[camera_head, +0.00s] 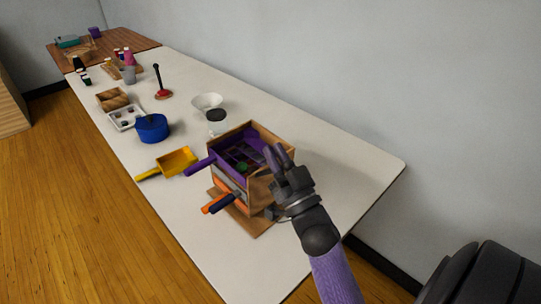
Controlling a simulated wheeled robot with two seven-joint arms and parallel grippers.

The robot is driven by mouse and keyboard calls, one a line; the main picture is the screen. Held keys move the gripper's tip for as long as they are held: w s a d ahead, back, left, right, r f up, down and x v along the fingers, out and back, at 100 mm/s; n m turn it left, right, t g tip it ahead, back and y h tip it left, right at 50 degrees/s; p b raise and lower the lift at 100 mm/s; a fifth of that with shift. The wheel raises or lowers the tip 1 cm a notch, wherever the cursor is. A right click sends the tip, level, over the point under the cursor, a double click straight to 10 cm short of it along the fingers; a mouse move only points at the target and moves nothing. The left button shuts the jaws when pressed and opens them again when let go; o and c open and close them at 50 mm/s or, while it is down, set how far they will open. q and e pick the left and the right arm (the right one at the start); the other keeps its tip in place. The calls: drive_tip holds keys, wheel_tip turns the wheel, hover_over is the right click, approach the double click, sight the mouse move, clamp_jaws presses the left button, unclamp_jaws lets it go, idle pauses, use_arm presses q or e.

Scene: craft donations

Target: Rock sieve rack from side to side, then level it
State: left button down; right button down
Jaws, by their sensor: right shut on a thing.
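The sieve rack (258,190) is a wooden box on a brown base board near the front of the white table. A purple sieve with a purple handle (199,166) sits in its open top, with a small green thing inside. Orange and dark blue handles (218,203) stick out lower on its left side. My right gripper (277,158) is at the rack's right wall, its purple fingers shut on the rack's upper rim. The wrist hides part of that right side. My left gripper is not in view.
A yellow scoop (176,161) lies left of the rack, with a blue pot (152,128) beyond it. A white funnel-like bowl (208,103) stands behind. A red-based plunger (163,94), trays and small bottles stand farther off. The table's right end (370,182) is clear.

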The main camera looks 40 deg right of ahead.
drive_tip(key=shift+s+a+f+b, duration=0.15)
drive_tip(key=shift+s+f+b, duration=0.1)
drive_tip(key=shift+f+b, duration=0.2)
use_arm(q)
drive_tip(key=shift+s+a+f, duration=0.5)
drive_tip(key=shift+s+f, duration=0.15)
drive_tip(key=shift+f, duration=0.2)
use_arm(e)
drive_tip(key=shift+s+t, duration=0.2)
drive_tip(key=shift+t, duration=0.2)
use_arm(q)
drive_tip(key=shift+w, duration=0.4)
use_arm(e)
drive_tip(key=c, duration=0.7)
unclamp_jaws()
drive_tip(key=shift+a, duration=0.25)
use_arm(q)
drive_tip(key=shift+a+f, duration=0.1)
use_arm(e)
drive_tip(key=shift+o, duration=0.2)
drive_tip(key=shift+d, duration=0.1)
use_arm(q)
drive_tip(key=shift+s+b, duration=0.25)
drive_tip(key=shift+b, duration=0.05)
use_arm(e)
drive_tip(key=v, duration=1)
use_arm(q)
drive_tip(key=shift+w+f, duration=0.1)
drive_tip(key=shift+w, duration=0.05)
